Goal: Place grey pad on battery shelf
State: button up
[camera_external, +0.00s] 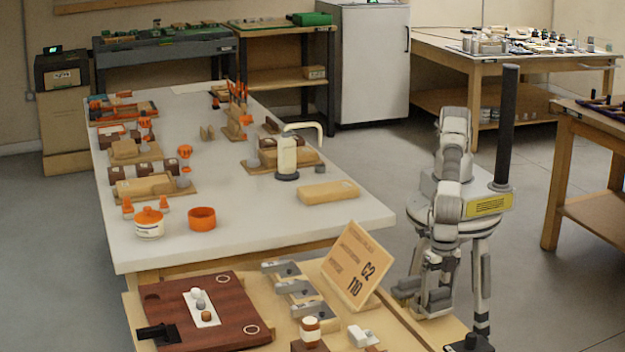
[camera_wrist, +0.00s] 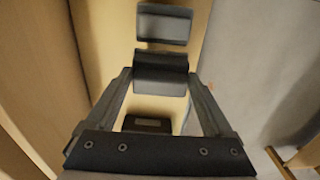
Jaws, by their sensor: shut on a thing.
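My gripper (camera_external: 424,292) hangs low at the right end of the front wooden bench in the external view. In the wrist view my gripper (camera_wrist: 160,82) is shut on a dark grey block, seemingly the grey pad (camera_wrist: 160,67), held between its fingertips. In the external view the pad is hard to tell from the grey gripper parts. I cannot make out which surface is the battery shelf.
A black item (camera_wrist: 148,123) lies under my gripper on pale wood. Grey floor (camera_wrist: 265,70) is at the right. The front bench (camera_external: 405,335) holds a tilted C2 110 sign (camera_external: 357,265), grey brackets (camera_external: 295,288) and a brown board (camera_external: 165,290). A white table (camera_external: 350,215) stands behind.

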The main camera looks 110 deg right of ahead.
aim_at(437, 305)
jog(key=shift+f+b, duration=0.4)
jog(key=shift+f, duration=1.45)
jog(key=shift+f, duration=0.2)
jog(key=o, duration=1.2)
jog(key=shift+c, duration=0.2)
notch_tip(437, 305, up, 12)
jog(key=p, duration=0.3)
jog(key=shift+r+p, duration=0.2)
jog(key=shift+p, duration=0.15)
